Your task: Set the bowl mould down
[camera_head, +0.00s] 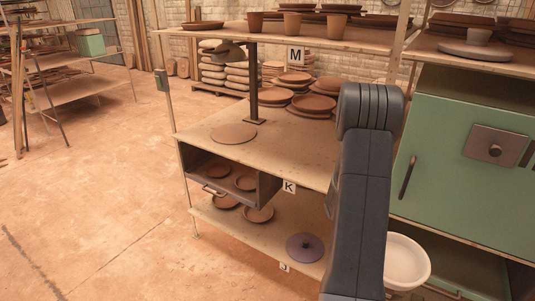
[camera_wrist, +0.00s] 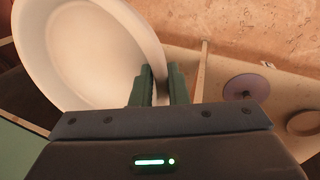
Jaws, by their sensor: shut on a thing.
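The bowl mould (camera_wrist: 85,45) is a white, wide round bowl. In the wrist view it fills the upper left, with its rim between the green fingers of my gripper (camera_wrist: 160,80). My gripper is shut on that rim. In the head view the bowl mould (camera_head: 408,262) shows at the lower right, beside my dark arm, in front of the green cabinet. My arm hides its left part and my gripper there. The bowl looks held clear of the shelves, but its exact height is hard to tell.
A green cabinet (camera_head: 465,150) stands right. Floor at left is clear.

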